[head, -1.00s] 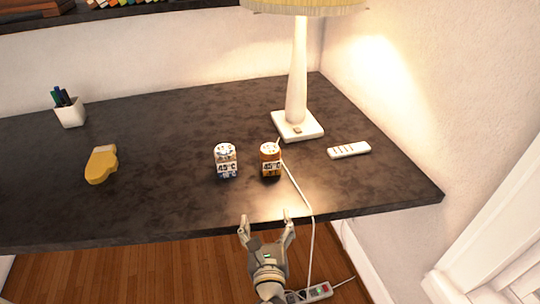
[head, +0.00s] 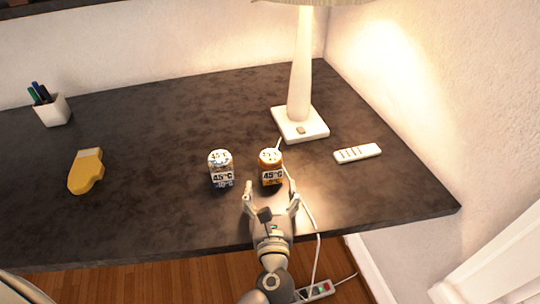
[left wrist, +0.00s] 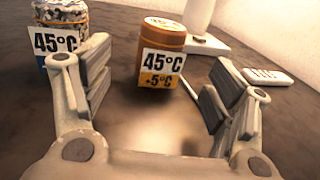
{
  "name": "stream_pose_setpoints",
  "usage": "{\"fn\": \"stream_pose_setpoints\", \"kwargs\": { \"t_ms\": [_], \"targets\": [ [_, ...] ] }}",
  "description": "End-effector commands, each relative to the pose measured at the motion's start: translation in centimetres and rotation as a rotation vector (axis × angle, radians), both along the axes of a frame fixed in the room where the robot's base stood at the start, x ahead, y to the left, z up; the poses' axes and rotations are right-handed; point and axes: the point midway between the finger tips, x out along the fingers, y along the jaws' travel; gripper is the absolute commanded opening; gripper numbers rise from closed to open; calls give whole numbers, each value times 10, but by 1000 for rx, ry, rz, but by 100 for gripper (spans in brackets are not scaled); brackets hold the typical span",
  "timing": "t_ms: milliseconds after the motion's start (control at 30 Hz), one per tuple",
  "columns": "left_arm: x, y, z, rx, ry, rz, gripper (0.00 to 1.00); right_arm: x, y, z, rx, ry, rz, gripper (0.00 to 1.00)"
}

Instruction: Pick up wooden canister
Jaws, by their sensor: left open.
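The wooden canister (head: 271,168) is a small orange-brown cylinder with a "45°C" label, upright on the dark desk. It also shows in the left wrist view (left wrist: 165,35), centred between and beyond the fingers. My left gripper (head: 271,192) is open and empty, just on the near side of the canister, with its fingers pointing at it. In the left wrist view the gripper (left wrist: 157,100) has a finger on each side and bare desk between them. My right gripper is not in view.
A patterned canister (head: 221,169) stands close to the left. A white lamp (head: 300,124) and remote (head: 357,153) are to the right, with a white cable (head: 308,212) beside the gripper. A yellow object (head: 86,171) and pen cup (head: 50,108) are far left.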

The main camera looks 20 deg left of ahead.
Motion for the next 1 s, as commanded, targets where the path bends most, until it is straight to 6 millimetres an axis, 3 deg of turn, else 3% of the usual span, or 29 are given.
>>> {"fn": "stream_pose_setpoints", "kwargs": {
  "t_ms": [233, 467, 733, 1000],
  "targets": [
    [35, 12, 2, 4, -2, 0, 80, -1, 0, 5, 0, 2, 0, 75],
    [54, 18, 1, 3, 0, 0, 80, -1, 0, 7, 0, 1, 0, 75],
    [90, 29, 4, 3, -1, 1, 80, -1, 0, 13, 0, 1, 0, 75],
    [101, 33, 3, 2, 1, 0, 80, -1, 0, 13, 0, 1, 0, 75]
  ]
}}
